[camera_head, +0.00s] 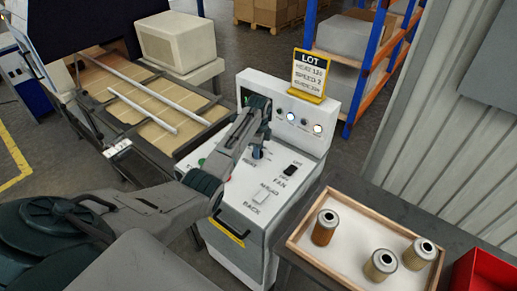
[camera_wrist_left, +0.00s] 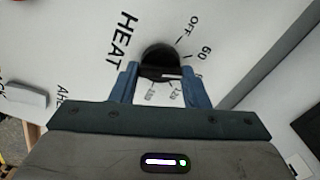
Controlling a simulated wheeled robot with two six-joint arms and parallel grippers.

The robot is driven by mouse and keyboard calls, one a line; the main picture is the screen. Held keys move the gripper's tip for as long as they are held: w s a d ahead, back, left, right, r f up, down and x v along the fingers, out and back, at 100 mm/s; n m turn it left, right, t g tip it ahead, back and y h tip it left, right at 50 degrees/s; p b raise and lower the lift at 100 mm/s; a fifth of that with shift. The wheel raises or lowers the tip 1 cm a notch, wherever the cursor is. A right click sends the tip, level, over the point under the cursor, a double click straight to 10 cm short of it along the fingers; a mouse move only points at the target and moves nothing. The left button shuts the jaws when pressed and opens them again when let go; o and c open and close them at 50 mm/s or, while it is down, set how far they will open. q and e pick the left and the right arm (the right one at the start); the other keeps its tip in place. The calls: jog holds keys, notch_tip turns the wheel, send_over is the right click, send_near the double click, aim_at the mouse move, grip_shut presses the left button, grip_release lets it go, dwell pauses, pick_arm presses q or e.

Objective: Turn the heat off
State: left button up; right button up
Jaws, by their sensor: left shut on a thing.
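The white control console (camera_head: 275,170) stands in the middle of the head view. Its top has a round black HEAT knob (camera_wrist_left: 160,56), with OFF, 60 and further marks printed around it. My left gripper (camera_head: 258,152) reaches down onto the console, and its blue fingers (camera_wrist_left: 158,84) are shut on the knob from both sides. A short white line shows between the fingers; I cannot tell which mark the knob points to. In the head view the gripper mostly hides the knob. My right gripper is not in view.
A yellow LOT card (camera_head: 311,75) stands on the console's back panel. A black FAN switch (camera_head: 292,169) and a white switch (camera_head: 262,196) sit nearby. A wooden tray (camera_head: 330,262) with three filter cartridges and a red bin (camera_head: 485,272) are at the right.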

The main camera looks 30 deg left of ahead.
pick_arm(q)
jog(key=n, duration=0.5)
jog(key=shift+w+a+r+n, duration=0.1)
jog(key=shift+w+r+n, duration=0.05)
jog(key=shift+n, duration=0.15)
jog(key=n, duration=0.5)
jog(key=shift+a+n, duration=0.1)
jog(key=shift+n, duration=0.2)
jog(key=shift+w+n, duration=0.1)
jog(key=shift+n, duration=0.2)
jog(key=o, duration=0.9)
jog(key=shift+o, duration=0.2)
notch_tip(320, 180, up, 11)
jog(key=b, duration=0.4)
jog(key=shift+f, duration=0.2)
